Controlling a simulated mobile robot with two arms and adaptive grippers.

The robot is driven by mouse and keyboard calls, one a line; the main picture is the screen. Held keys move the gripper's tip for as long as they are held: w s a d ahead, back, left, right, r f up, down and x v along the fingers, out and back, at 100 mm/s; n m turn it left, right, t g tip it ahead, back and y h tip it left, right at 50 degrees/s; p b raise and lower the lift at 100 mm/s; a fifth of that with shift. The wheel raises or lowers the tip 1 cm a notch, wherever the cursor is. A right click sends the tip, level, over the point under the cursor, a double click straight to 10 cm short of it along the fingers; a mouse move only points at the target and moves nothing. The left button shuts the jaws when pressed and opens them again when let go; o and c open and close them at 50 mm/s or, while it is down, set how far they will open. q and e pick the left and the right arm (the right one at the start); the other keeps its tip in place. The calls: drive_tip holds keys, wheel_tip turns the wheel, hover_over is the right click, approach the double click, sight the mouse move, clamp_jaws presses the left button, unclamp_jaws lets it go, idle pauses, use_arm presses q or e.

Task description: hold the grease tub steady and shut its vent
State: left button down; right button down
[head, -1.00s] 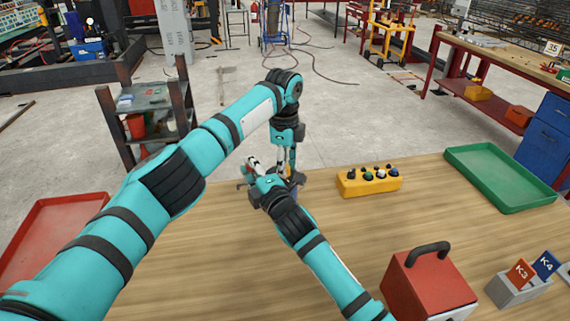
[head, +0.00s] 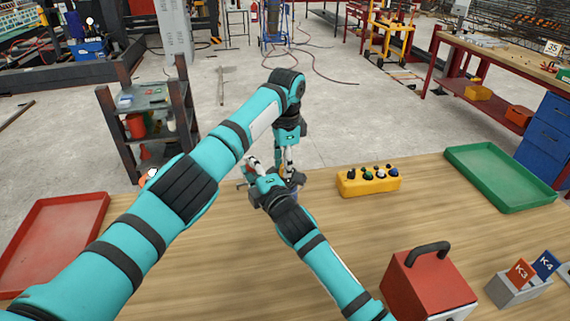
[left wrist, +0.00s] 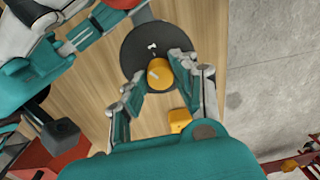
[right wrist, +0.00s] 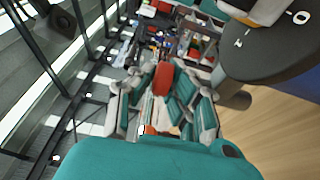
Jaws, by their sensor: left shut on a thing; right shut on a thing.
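The grease tub (left wrist: 134,44) stands on the wooden table, with a dark round top bearing a yellow vent knob (left wrist: 159,74). One white mark shows on the top in the left wrist view; two show in the right wrist view, where the tub (right wrist: 275,66) is at upper right. My left gripper (left wrist: 157,77) points down from above, its fingers closed around the knob. My right gripper (right wrist: 158,88) is low at the tub's side and shut; its exact contact with the tub is hard to make out. In the head view the arms hide most of the tub.
A yellow button box (head: 369,181) sits just right of the tub. A green tray (head: 500,178) is at the far right, a red tray (head: 50,240) at the left. A red box with a dark handle (head: 428,285) and a card holder (head: 518,290) stand at front right.

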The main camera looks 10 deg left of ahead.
use_arm(q)
drive_tip(key=n, duration=0.5)
drive_tip(key=shift+w+r+n, duration=0.1)
drive_tip(key=shift+n, duration=0.2)
drive_tip(key=n, duration=0.5)
drive_tip(key=shift+w+n, duration=0.1)
drive_tip(key=shift+n, duration=0.2)
drive_tip(key=shift+a, duration=0.1)
drive_tip(key=c, duration=1)
unclamp_jaws()
drive_tip(key=r, duration=0.7)
drive_tip(key=shift+d+r, duration=0.2)
drive_tip(key=shift+r, duration=0.05)
